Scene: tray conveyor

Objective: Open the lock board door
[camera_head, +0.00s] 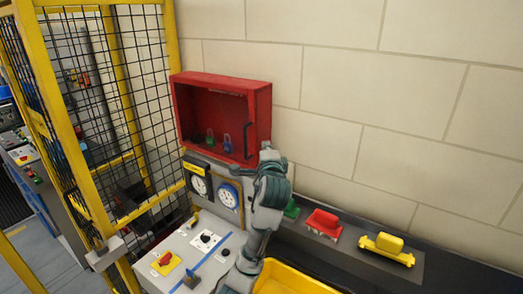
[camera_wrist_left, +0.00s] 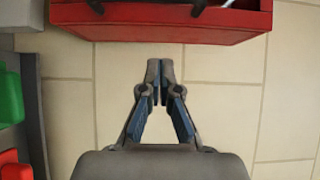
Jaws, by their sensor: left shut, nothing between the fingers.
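The red lock board (camera_head: 222,83) hangs on the wall, with a green padlock (camera_head: 210,137) and a blue padlock (camera_head: 227,143) showing inside. A dark vertical handle (camera_head: 249,126) is at the right side of its front. The door looks closed, its panel seemingly clear. My left gripper (camera_head: 267,148) is just below the board's lower right corner. In the left wrist view my left gripper (camera_wrist_left: 160,68) is shut and empty, its tips pointing toward the red board (camera_wrist_left: 200,29) and apart from it. My right gripper is not in view.
Two gauges (camera_head: 228,194) are below the board. A bench with a red-and-yellow switch (camera_head: 165,262) stands in front. A yellow tray (camera_head: 283,282), a red block (camera_head: 323,220) and a yellow block (camera_head: 389,243) are lower right. A yellow mesh fence (camera_head: 107,214) stands left.

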